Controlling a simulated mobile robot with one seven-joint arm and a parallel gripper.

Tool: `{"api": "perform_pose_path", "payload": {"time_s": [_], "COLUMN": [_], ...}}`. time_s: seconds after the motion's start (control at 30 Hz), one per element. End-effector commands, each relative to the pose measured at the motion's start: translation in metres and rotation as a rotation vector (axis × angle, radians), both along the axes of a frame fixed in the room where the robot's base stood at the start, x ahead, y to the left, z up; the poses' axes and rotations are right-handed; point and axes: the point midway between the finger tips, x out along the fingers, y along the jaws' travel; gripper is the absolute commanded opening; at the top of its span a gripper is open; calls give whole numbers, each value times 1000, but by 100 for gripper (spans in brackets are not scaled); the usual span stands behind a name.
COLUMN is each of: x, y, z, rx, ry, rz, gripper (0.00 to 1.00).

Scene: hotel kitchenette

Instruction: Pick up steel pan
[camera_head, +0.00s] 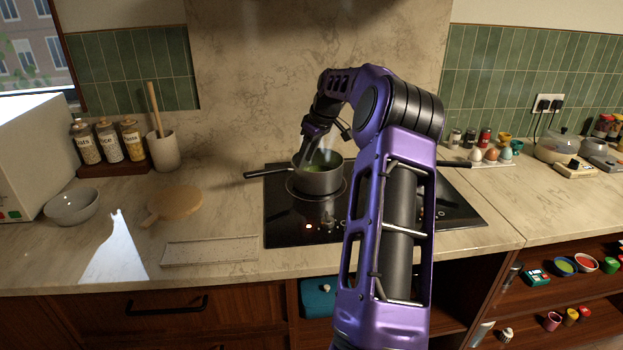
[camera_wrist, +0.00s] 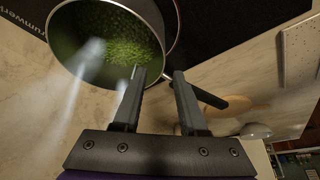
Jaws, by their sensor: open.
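A steel pan (camera_head: 318,180) with a dark handle (camera_head: 268,174) stands on the black cooktop (camera_head: 285,222) and holds something green. The handle points left in the head view. My gripper (camera_head: 319,140) is just above the pan, at its far side. In the wrist view the pan (camera_wrist: 157,18) is at the upper left with green contents inside. My gripper (camera_wrist: 158,75) is open, with its left fingertip overlapping the pan's rim and its right fingertip near the handle (camera_wrist: 208,97). I cannot tell whether the fingers touch the pan. Pale steam rises from it.
A second dark handle (camera_head: 453,163) shows right of my arm; its pan is hidden. A wooden board (camera_head: 174,204), a grey bowl (camera_head: 72,206) and a pale tray (camera_head: 210,251) lie left of the cooktop. A utensil crock (camera_head: 163,151) and jars (camera_head: 108,141) stand behind.

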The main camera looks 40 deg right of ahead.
Motion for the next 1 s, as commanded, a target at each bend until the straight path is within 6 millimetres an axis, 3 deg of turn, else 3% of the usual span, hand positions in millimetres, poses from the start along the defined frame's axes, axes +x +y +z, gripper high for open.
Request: {"api": "perform_pose_path", "payload": {"time_s": [0.27,0.53,0.77,1.0], "x": [6,20,22,21], "y": [2,6,6,6], "z": [-16,-52,-54,-54], "rx": [2,2,-1,0], "ry": [0,1,-1,-1], "rz": [1,2,1,1], "gripper": [42,42,42,2]}}
